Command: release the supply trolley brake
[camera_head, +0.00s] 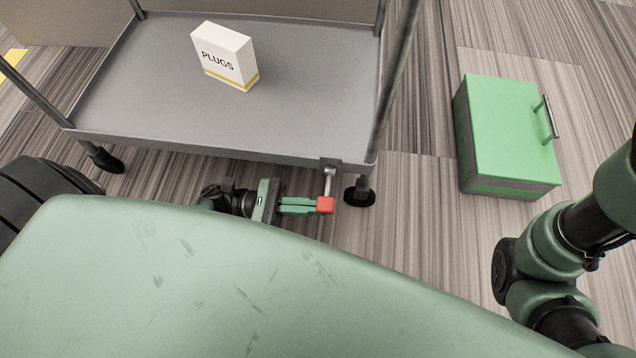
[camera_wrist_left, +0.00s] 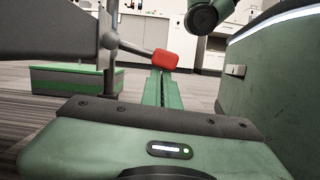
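The supply trolley (camera_head: 300,100) is a grey shelf cart at the upper left of the head view. Its brake lever (camera_head: 329,182) comes from a bracket at the front edge near the right corner and ends in a red knob (camera_head: 325,204). In the left wrist view the red knob (camera_wrist_left: 166,59) sits at the end of a slanting rod. My left gripper (camera_head: 314,206) is below the trolley's front edge, fingers together and pointing right. Its fingertips are at the knob's left side, seemingly touching it; the knob is not between them. My right gripper is out of view.
A white PLUGS box (camera_head: 225,56) stands on the trolley shelf. A green case (camera_head: 510,130) with a handle lies on the floor to the right. A black caster (camera_head: 359,193) is just right of the knob. Carpet between the trolley and the case is clear.

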